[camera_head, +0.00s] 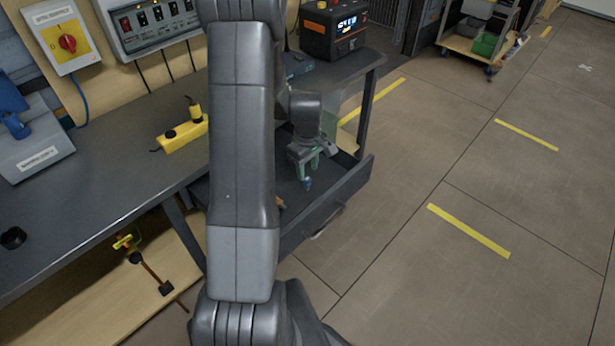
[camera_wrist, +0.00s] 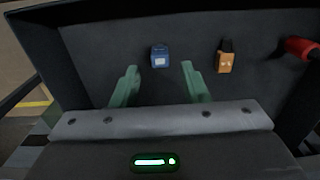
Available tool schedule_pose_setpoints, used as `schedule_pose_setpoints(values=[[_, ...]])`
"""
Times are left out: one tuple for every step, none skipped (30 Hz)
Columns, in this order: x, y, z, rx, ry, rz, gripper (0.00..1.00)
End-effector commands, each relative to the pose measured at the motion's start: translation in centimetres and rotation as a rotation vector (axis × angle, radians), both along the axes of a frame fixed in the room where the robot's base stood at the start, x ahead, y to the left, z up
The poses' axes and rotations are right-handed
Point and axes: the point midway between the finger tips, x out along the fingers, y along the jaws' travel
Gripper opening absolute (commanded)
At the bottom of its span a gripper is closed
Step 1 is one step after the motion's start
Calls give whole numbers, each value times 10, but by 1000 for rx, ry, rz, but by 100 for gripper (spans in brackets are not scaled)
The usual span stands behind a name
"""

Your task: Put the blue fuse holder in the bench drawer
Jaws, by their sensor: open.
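The bench drawer (camera_head: 338,200) is pulled open under the bench's right end; its dark floor also shows in the wrist view (camera_wrist: 100,50). My gripper (camera_head: 306,168) points down over the drawer with its green fingers apart. The blue fuse holder (camera_head: 308,184) shows just below the fingertips. In the wrist view the blue fuse holder (camera_wrist: 160,56) appears against the drawer floor, beyond the gap between the open fingers (camera_wrist: 160,70). Nothing is seen gripped. Whether it rests fully on the floor is hard to tell.
An orange and black part (camera_wrist: 225,57) and a red part (camera_wrist: 300,48) are also in the drawer, right of the fuse holder in the wrist view. The workbench (camera_head: 110,190) holds a yellow block (camera_head: 183,134) and a black-orange unit (camera_head: 332,30).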

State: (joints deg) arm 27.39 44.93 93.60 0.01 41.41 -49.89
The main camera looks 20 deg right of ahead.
Motion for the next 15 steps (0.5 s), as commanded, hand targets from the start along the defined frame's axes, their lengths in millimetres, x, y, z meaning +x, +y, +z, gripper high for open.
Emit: schedule_pose_setpoints(values=[[1,0,12,-2,-4,0,41],[1,0,19,-3,-4,0,41],[1,0,26,-2,-3,0,41],[1,0,32,-2,-4,0,41],[0,0,37,-1,-3,0,41],[0,0,43,-2,-3,0,41],[0,0,48,-1,-3,0,41],[0,0,51,-1,-2,0,41],[0,0,56,-1,-3,0,41],[0,0,58,-1,-1,0,41],[0,0,61,-1,-1,0,41],[0,0,63,-1,-1,0,41],[0,0,64,0,0,0,41],[0,0,65,0,0,0,41],[0,0,66,0,0,0,41]])
